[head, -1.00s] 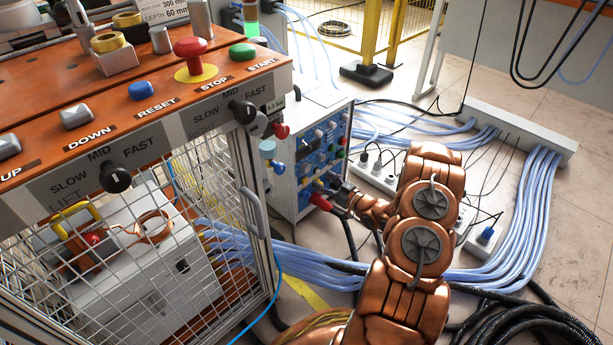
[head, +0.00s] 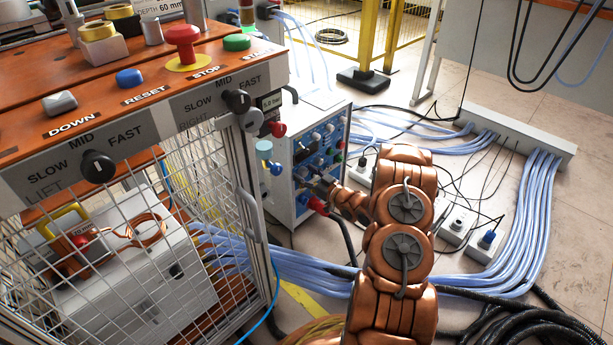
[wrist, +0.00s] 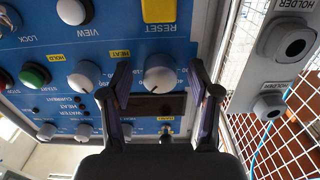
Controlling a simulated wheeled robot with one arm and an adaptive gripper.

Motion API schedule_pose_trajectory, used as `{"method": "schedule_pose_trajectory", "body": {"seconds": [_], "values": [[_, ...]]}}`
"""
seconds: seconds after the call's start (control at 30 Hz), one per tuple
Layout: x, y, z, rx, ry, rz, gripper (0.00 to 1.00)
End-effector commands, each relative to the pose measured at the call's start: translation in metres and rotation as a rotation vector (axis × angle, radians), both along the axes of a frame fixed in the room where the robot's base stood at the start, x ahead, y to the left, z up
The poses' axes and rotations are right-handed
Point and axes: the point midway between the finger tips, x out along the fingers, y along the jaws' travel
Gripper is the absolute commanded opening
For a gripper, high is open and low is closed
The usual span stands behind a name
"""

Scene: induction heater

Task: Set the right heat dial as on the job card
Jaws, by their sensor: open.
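The blue control panel (head: 312,150) is on the front of a grey cabinet. The wrist view shows the panel upside down. A pale round dial (wrist: 160,75) with a dark pointer line sits between my gripper's fingers (wrist: 159,86). A second pale dial (wrist: 84,77) is to its left, with a yellow HEAT label (wrist: 120,54) between them. My gripper is open, a finger on each side of the first dial; contact cannot be told. In the head view my gripper (head: 312,184) is at the panel and hides part of it. A white card (head: 163,9) reading 60 mm is cut off at the top.
A caged bench (head: 85,190) with SLOW/MID/FAST knobs stands at the left. Its mesh (wrist: 275,120) and grey holders (wrist: 287,47) are close to the gripper at the right of the wrist view. Blue hoses (head: 535,220) and black cables (head: 520,320) cover the floor.

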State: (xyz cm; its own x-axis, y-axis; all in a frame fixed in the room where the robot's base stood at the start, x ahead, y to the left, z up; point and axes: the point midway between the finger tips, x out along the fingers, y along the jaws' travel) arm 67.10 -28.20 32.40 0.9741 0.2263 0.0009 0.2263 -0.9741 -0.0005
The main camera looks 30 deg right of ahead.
Motion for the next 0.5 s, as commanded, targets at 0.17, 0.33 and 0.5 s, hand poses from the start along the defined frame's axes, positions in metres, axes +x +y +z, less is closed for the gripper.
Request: {"method": "schedule_pose_trajectory", "body": {"seconds": [0.17, 0.33, 0.5], "values": [[0.0000, 0.0000, 0.0003, 0.000, 0.000, 0.000, 0.61], [-0.0001, 0.0001, 0.0002, 0.000, 0.000, 0.000, 0.44], [-0.0001, 0.0001, 0.0002, 0.000, 0.000, 0.000, 0.26]]}}
